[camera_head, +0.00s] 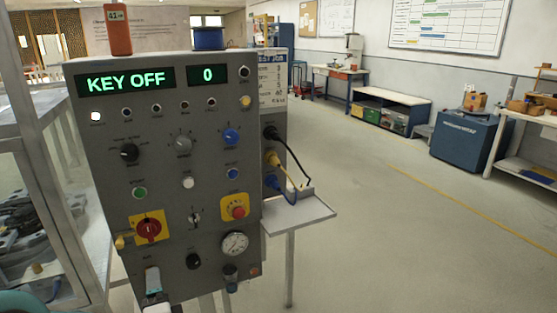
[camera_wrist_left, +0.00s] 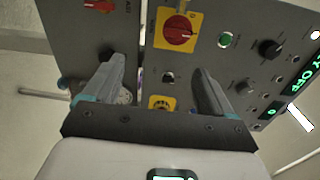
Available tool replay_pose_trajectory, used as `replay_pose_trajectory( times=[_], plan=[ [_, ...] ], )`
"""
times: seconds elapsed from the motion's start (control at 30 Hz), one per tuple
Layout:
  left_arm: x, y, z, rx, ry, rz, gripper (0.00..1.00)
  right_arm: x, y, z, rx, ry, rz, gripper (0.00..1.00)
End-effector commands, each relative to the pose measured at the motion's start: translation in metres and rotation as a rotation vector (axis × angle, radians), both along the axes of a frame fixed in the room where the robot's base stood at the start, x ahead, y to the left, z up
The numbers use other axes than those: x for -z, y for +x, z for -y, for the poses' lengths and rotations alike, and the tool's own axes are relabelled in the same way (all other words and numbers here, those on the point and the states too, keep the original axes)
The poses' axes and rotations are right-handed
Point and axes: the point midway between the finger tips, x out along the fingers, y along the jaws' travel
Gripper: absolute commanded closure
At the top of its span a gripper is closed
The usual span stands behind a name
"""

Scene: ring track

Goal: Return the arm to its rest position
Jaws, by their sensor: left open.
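The grey control panel (camera_head: 175,110) stands upright at the left, its display reading "KEY OFF" and "0". The panel also shows turned sideways in the left wrist view (camera_wrist_left: 250,20). My left gripper (camera_head: 157,296) shows only in part at the bottom edge, in front of the panel's lower left. In the left wrist view its two grey fingers (camera_wrist_left: 160,85) are wide apart with nothing between them. The key switch (camera_wrist_left: 168,77) and a yellow-backed button (camera_wrist_left: 162,103) show behind the gap. I cannot tell any contact with the panel. My right gripper is out of view.
A small shelf (camera_head: 300,212) with cables above it juts from the panel's right side. A metal frame (camera_head: 50,170) stands close on the left. Open floor (camera_head: 400,220) lies to the right, with benches and a blue cabinet (camera_head: 468,138) beyond.

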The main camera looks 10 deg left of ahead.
Motion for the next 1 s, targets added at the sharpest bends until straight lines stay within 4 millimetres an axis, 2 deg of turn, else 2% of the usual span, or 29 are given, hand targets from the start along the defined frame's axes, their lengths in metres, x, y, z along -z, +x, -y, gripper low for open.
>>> replay_pose_trajectory(
  times=[0.03, 0.07, 0.17, 0.2, 0.27, 0.3, 0.4, 0.5, 0.6, 0.7, 0.83, 1.0],
  plan=[
    [0.029, -0.003, 0.004, 0.016, -0.003, -0.075, 0.15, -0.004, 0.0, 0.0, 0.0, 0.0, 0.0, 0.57],
    [0.049, -0.004, 0.009, 0.042, -0.013, -0.125, 0.15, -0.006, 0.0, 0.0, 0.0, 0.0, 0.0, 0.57],
    [0.122, -0.016, 0.039, 0.141, -0.198, -0.275, 0.15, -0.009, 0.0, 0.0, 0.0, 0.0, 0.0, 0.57],
    [0.152, -0.026, 0.054, 0.168, -0.323, -0.331, 0.15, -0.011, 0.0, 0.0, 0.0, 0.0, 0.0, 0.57],
    [0.192, -0.046, 0.078, 0.182, -0.53, -0.416, 0.15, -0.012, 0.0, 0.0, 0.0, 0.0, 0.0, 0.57],
    [0.216, -0.062, 0.095, 0.171, -0.679, -0.473, 0.15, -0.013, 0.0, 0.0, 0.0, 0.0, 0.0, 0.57],
    [0.263, -0.112, 0.136, 0.058, -1.059, -0.624, 0.15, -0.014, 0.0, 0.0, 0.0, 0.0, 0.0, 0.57],
    [0.288, -0.161, 0.167, -0.152, -1.366, -0.753, 0.15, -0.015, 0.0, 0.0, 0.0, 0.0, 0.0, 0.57],
    [0.294, -0.195, 0.185, -0.4, -1.574, -0.823, 0.15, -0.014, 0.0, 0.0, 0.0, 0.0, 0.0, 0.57],
    [0.294, -0.216, 0.193, -0.627, -1.694, -0.839, 0.15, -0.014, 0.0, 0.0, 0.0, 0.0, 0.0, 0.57],
    [0.294, -0.228, 0.196, -0.822, -1.767, -0.811, 0.15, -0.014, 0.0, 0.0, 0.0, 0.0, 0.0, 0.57],
    [0.294, -0.228, 0.196, -0.869, -1.787, -0.788, 0.15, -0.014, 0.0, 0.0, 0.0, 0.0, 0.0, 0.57]
  ],
)
